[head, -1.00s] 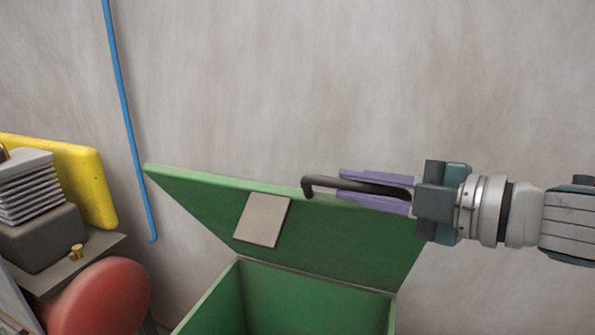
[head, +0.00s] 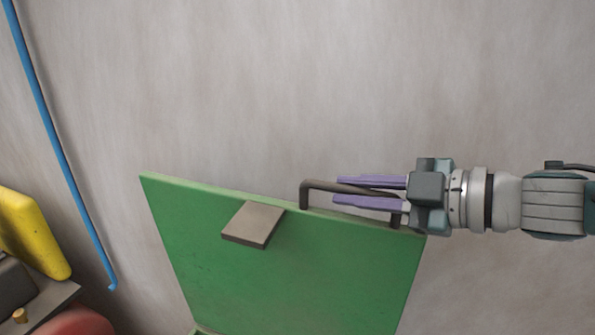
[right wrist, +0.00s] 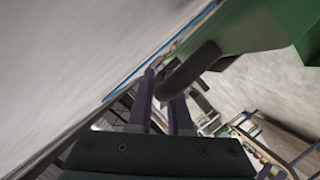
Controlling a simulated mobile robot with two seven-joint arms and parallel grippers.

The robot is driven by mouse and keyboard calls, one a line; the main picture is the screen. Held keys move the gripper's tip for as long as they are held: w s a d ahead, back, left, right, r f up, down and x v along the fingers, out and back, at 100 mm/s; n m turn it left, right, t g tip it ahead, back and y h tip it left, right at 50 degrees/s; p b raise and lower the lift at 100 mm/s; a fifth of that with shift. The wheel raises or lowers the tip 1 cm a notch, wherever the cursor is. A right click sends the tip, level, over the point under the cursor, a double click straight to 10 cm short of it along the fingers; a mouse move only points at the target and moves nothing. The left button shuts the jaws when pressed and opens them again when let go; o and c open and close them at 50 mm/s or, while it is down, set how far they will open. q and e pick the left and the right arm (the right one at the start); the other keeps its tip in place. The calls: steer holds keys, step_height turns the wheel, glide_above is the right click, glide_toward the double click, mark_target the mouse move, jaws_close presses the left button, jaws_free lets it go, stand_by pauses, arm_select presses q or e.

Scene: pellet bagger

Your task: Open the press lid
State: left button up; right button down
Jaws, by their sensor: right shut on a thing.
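The green press lid (head: 300,260) stands raised, close to upright, in the head view, with a grey-brown block (head: 253,224) on the face towards me. A dark bar handle (head: 318,187) runs along its top edge. My right gripper (head: 338,191) comes in from the right, its two purple fingers shut on the handle, one above and one below the bar. In the right wrist view the handle (right wrist: 190,75) passes between the fingers beside the green lid (right wrist: 265,25). My left gripper is not in view.
A blue pipe (head: 62,150) runs down the grey wall (head: 300,80) at the left. A yellow panel (head: 32,232), a brass knob (head: 19,315) and a red rounded thing (head: 75,322) are at lower left. The wall area above the lid is clear.

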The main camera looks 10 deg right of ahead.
steer(key=shift+w+d, duration=0.15)
steer(key=shift+w, duration=0.1)
steer(key=c, duration=0.8)
jaws_free()
steer(key=shift+c, duration=0.2)
steer(key=shift+s, duration=0.1)
steer(key=b+v, duration=0.1)
steer(key=v, duration=0.3)
steer(key=b+v, duration=0.2)
steer(key=v, duration=0.2)
steer(key=shift+s+d+f, duration=0.15)
steer(key=shift+s+d, duration=0.05)
steer(key=shift+s+d+r, duration=0.3)
steer(key=shift+s+r, duration=0.15)
